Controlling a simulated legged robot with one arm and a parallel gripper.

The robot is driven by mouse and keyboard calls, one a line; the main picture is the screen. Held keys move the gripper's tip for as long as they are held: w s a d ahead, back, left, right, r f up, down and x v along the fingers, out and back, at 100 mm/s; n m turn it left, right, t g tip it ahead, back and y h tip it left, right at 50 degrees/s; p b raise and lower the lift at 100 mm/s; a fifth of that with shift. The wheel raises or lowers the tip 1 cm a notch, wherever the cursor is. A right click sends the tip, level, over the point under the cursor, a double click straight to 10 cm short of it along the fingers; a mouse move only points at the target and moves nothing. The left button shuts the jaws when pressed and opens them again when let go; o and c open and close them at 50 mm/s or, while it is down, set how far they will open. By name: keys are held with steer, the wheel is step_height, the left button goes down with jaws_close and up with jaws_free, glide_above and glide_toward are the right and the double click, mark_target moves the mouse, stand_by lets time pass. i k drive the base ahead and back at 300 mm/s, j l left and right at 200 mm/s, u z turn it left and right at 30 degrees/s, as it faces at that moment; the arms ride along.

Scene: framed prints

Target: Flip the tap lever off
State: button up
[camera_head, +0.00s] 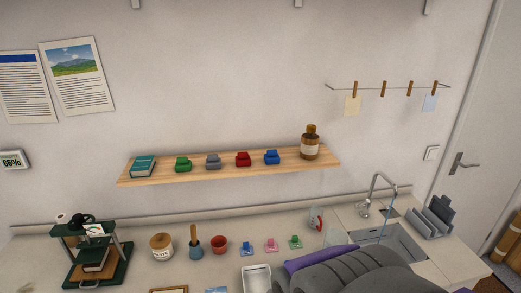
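The tap (377,184) is a grey metal gooseneck at the back of the sink, at the right of the counter. A small metal piece at its base (364,208) may be the lever; its position is too small to tell. A thin bluish line below the spout looks like running water (385,229). The sink (405,243) is a grey basin, partly hidden at its front by a dark grey ribbed shape. My gripper's fingers are not clearly in view.
The dark ribbed shape (355,272) and a purple piece (318,258) cover the counter's front. A wooden shelf (225,168) hangs above; several small items stand on the counter at left.

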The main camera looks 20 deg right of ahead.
mark_target(357, 206)
steer(key=z, duration=1.35)
